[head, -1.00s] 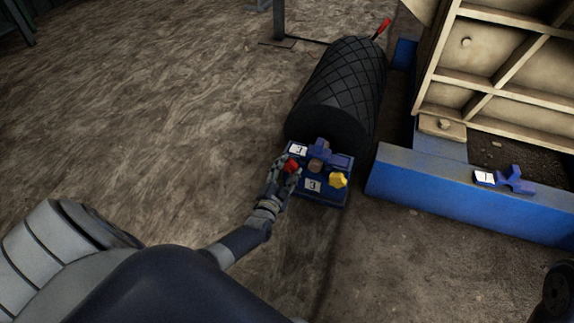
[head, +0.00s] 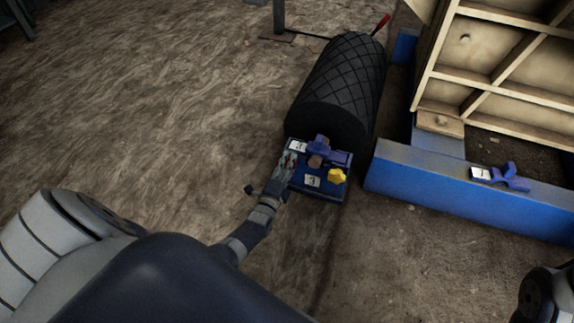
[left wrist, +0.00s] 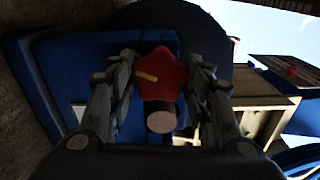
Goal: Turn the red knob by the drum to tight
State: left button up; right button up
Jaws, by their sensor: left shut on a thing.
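The red knob (left wrist: 164,78) shows in the left wrist view between the two fingers of my left gripper (left wrist: 162,85), with a yellow mark on its face. In the head view my left gripper (head: 288,165) is at the left side of the blue block by the drum (head: 335,90), and it hides nearly all of the knob. The gripper is shut on the knob. The drum is black with a diamond pattern and lies just behind the block. My right gripper is not in view.
The blue block (head: 328,196) also carries a yellow knob (head: 337,177), a purple-blue handle (head: 319,147) and white number labels. A blue beam (head: 440,190) with another blue handle (head: 510,178) runs at the right, below a cream ribbed frame (head: 490,75). Open ground lies left.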

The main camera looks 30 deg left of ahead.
pick_arm(q)
jog(key=shift+d+m, duration=0.15)
jog(key=shift+m, duration=0.45)
jog(key=o, duration=1.1)
jog(key=shift+w, duration=0.1)
jog(key=shift+c, duration=0.2)
jog(key=v, duration=0.7)
jog(key=shift+s, duration=0.3)
